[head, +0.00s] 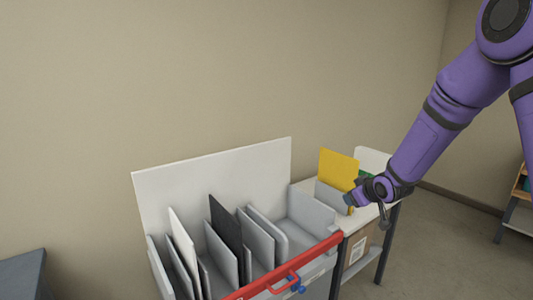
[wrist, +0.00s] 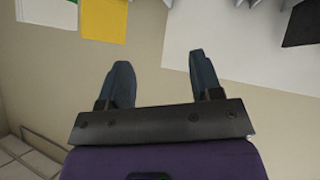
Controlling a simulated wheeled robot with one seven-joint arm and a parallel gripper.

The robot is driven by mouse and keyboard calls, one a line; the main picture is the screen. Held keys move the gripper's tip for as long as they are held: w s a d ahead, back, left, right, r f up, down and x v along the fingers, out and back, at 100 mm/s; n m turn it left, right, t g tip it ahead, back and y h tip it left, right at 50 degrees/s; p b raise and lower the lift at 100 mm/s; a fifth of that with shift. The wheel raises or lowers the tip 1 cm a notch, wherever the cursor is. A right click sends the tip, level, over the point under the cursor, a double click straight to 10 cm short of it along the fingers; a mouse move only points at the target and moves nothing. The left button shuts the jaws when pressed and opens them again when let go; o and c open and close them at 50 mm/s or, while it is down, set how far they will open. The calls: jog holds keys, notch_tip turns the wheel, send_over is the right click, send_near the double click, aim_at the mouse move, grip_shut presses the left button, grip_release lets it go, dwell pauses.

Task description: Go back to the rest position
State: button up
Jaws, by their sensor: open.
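My gripper (wrist: 162,72) shows in the wrist view with its two dark fingers spread apart and nothing between them. The yellow panel also shows at the top left of the wrist view (wrist: 104,20), apart from the fingers.
A grey slotted rack (head: 268,238) holds white and black panels (head: 226,228) before a white backboard (head: 215,182). A red bar with a handle (head: 290,268) runs along its front. A white-topped table (head: 367,217) stands at right, and a dark grey box (head: 22,275) at lower left.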

jog(key=s+d+r+m+g+h, duration=0.1)
jog(key=s+d+r+m, duration=0.1)
jog(key=s+r, duration=0.6)
jog(key=s+d+r+m+g+h, duration=0.1)
jog(key=s+r+m+h, duration=0.1)
jog(key=s+r, duration=0.65)
jog(key=s+r+m+g, duration=0.1)
jog(key=s+r, duration=0.1)
jog(key=s, duration=1)
jog(key=s+r+m+g, duration=0.1)
jog(key=s+r+g, duration=0.1)
jog(key=s, duration=1.1)
jog(key=shift+s+a+r+m+y, duration=0.2)
jog(key=shift+a+m+y, duration=0.1)
jog(key=shift+y, duration=0.1)
jog(key=shift+w, duration=0.1)
